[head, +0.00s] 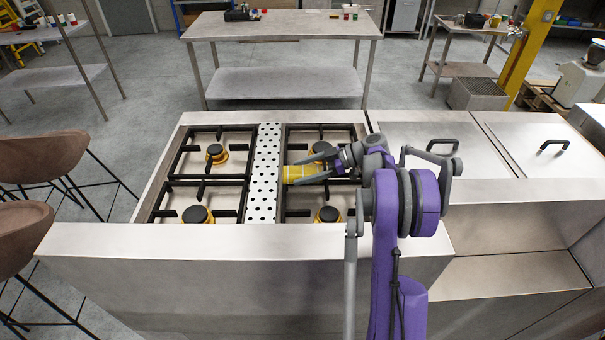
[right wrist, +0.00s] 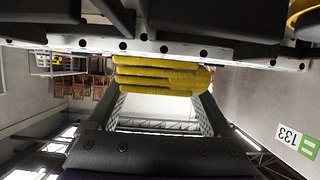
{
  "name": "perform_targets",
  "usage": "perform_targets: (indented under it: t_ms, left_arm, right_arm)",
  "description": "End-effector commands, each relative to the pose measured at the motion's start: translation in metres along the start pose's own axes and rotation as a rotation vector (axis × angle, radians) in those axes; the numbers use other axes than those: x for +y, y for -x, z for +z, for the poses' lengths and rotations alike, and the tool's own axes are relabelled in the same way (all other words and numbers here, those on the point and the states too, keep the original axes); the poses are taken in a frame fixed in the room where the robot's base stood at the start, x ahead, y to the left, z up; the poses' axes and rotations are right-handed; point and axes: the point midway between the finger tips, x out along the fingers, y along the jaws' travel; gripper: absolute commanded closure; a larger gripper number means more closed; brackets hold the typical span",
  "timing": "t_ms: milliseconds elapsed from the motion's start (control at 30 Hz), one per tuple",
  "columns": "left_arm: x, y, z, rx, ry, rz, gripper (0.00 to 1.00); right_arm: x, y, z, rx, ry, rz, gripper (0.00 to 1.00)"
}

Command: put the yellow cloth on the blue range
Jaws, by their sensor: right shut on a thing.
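The yellow cloth (head: 302,174) is a small folded bundle between the fingertips of my right gripper (head: 308,168), over the right-hand pair of burners. In the right wrist view the cloth (right wrist: 165,76) shows as stacked yellow folds across the fingertips of the gripper (right wrist: 160,98). It is close to the perforated steel strip and black grate bars; I cannot tell whether it touches them. The range (head: 180,236) looks bare steel rather than blue, with black grates and yellow-ringed burners. My left gripper is not in view.
A perforated strip (head: 265,178) runs between the two grates. Right of the burners are steel lids with black handles (head: 443,144). A steel table (head: 285,27) stands behind, and brown chairs (head: 45,157) stand to the left.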

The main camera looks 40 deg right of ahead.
Motion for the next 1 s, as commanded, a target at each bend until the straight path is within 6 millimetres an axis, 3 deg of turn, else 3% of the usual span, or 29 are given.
perform_targets:
  t_ms: [100, 800, 833, 900, 1000]
  left_arm:
    - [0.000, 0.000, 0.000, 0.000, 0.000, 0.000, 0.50]
    - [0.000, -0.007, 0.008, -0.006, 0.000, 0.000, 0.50]
    - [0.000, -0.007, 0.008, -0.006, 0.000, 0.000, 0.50]
    - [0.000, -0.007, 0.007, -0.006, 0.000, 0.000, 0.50]
    - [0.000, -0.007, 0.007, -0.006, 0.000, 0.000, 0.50]
  right_arm:
    - [0.000, -0.004, 0.010, 0.000, 0.000, 0.000, 0.70]
    - [0.000, -0.009, 0.022, 0.000, -0.001, 0.000, 0.70]
    - [0.000, -0.009, 0.022, 0.000, -0.001, 0.000, 0.14]
    - [0.000, -0.009, 0.022, -0.001, -0.001, 0.000, 0.02]
    - [0.000, -0.009, 0.022, -0.001, -0.001, 0.000, 0.00]
